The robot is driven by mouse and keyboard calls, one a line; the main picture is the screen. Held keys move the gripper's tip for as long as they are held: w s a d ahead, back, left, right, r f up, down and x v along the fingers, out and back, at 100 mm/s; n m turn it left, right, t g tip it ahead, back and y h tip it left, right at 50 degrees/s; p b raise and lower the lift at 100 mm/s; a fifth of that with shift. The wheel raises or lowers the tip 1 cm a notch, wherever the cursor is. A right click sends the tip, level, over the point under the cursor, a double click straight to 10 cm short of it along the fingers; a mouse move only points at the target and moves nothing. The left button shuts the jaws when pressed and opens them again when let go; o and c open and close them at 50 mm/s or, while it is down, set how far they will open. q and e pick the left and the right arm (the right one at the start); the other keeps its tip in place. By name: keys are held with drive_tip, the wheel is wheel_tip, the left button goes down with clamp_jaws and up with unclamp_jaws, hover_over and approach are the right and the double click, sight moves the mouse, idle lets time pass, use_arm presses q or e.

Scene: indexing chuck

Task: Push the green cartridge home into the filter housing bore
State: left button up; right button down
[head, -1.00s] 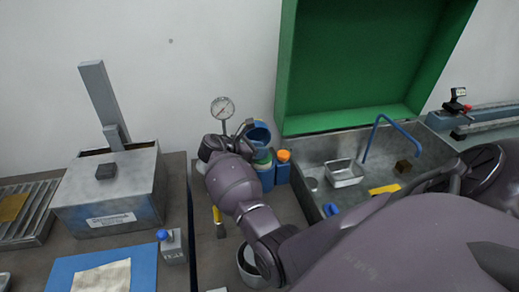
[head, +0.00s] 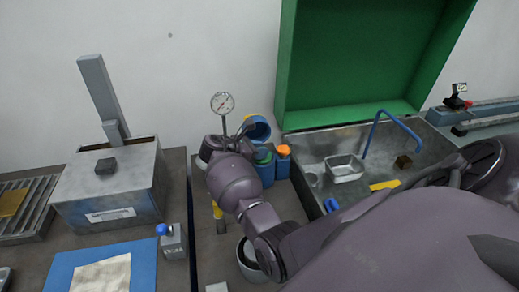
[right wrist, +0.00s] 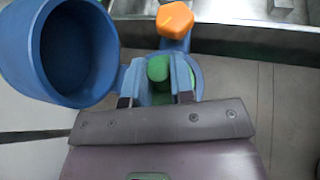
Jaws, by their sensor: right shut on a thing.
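In the right wrist view, my right gripper (right wrist: 158,80) is shut on the green cartridge (right wrist: 158,68), a short green cylinder seen between its two fingers. A wide blue cylinder with an open round mouth, seemingly the filter housing (right wrist: 104,55), stands to the left of the fingers. In the head view the blue housing (head: 259,127) is behind and right of my right wrist. My right arm hides the fingers and the cartridge there. My left gripper is out of view.
An orange-capped blue bottle (head: 283,152) and a green-topped blue jar (head: 264,155) stand close to the right gripper. A pressure gauge (head: 222,103) rises behind the wrist. A metal sink (head: 320,150) is at the right, a grey metal box (head: 130,190) at the left.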

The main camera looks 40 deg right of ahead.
drive_tip(key=shift+s+f, duration=0.1)
drive_tip(key=shift+f, duration=0.55)
drive_tip(key=c, duration=0.9)
unclamp_jaws()
drive_tip(key=shift+f, duration=0.1)
drive_tip(key=shift+r, duration=0.55)
wheel_tip(320, 180, up, 9)
drive_tip(key=shift+r+p, duration=0.2)
drive_tip(key=shift+p, duration=0.5)
